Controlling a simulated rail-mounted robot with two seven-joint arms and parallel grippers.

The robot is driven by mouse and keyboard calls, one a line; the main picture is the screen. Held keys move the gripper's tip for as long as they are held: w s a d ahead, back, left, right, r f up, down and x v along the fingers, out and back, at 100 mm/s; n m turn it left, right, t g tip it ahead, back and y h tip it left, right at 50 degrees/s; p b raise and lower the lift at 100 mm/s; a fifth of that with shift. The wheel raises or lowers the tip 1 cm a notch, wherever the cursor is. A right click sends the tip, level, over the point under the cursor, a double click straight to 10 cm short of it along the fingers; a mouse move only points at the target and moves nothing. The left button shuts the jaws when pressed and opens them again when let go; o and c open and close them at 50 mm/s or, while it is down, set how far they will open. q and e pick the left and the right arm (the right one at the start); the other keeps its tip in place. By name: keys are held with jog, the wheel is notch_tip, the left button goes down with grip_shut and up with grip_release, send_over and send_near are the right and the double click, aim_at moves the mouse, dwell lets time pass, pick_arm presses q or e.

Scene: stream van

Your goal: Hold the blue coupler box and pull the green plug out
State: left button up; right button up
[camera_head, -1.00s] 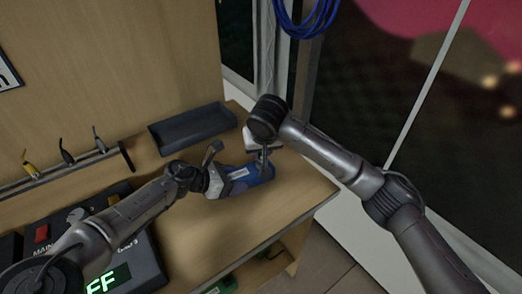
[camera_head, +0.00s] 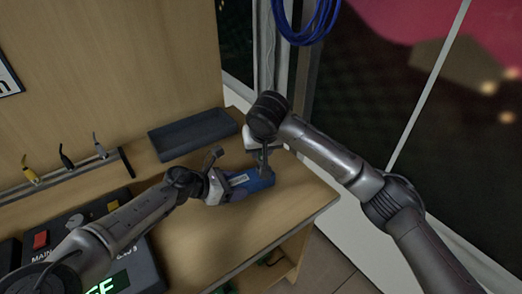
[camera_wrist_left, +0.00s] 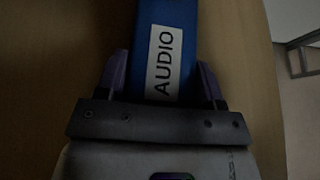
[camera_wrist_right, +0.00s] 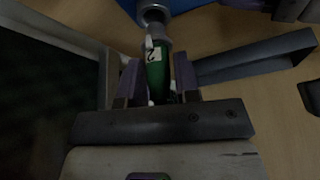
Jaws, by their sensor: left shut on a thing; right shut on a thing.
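The blue coupler box (camera_head: 256,180) lies on the wooden bench top. Its white AUDIO label shows in the left wrist view, where the box (camera_wrist_left: 188,45) sits between the fingers. My left gripper (camera_head: 228,184) is shut on the box from its left end. My right gripper (camera_head: 263,172) comes down at the far side of the box. In the right wrist view it is shut on the green plug (camera_wrist_right: 156,75), which has a white tag marked 2. The plug's front lies at a metal socket (camera_wrist_right: 154,14) on the box. How deep it sits I cannot tell.
A dark grey tray (camera_head: 193,134) lies behind the box. A rack with several small plugs (camera_head: 67,158) is at the left, above a dark control unit (camera_head: 145,262) with a red switch. Blue cable (camera_head: 307,25) hangs at the back. The bench's right front edge is close to the box.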

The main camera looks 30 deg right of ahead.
jog(key=shift+r, duration=0.25)
jog(key=shift+r, duration=1.3)
pick_arm(q)
jog(key=o, duration=0.8)
jog(key=v, duration=1.2)
